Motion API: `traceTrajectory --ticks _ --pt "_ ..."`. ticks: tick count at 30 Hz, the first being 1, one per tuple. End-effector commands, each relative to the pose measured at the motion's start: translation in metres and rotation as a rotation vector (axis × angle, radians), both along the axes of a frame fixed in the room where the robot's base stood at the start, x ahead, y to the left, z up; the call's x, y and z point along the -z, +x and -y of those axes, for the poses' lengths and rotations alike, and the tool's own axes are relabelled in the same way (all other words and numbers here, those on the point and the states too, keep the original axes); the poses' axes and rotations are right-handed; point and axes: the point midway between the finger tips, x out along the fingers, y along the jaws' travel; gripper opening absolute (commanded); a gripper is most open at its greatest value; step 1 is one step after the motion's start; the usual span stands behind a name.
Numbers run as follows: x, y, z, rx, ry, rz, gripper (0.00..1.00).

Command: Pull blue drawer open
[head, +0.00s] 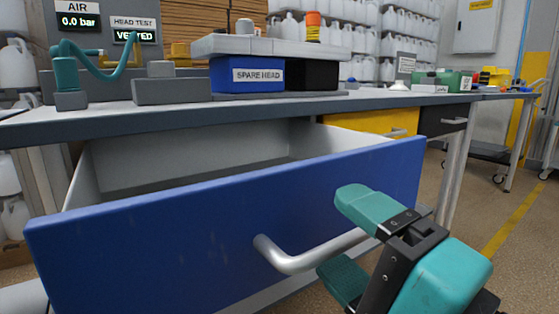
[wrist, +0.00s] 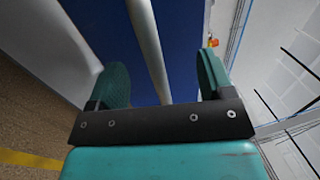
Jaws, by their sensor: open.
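The blue drawer (head: 190,232) stands pulled out from under the workbench, with its pale grey inside showing and looking empty where visible. Its silver bar handle (head: 305,260) runs across the front. My gripper (head: 350,240) is at the right part of the handle, one finger above the bar and one below it. In the wrist view the handle (wrist: 150,50) passes between the two spread fingers, with a gap on each side. The blue drawer front (wrist: 185,40) lies behind it. The gripper is open and not clamped on the bar.
A yellow drawer (head: 370,122) and a black drawer (head: 443,120) sit shut to the right. The benchtop (head: 180,110) above holds a blue SPARE HEAD block (head: 247,75) and a teal hose (head: 100,68). Open floor (head: 500,215) lies to the right.

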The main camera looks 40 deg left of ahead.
Motion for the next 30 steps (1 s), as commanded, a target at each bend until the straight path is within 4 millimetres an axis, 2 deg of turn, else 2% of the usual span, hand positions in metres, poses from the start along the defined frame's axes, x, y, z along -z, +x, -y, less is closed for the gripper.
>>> traceTrajectory --ticks 18,30 --pt "0.013 -0.013 0.049 0.002 0.001 0.001 0.74" --pt "0.012 -0.016 0.055 0.000 0.000 0.000 0.74"
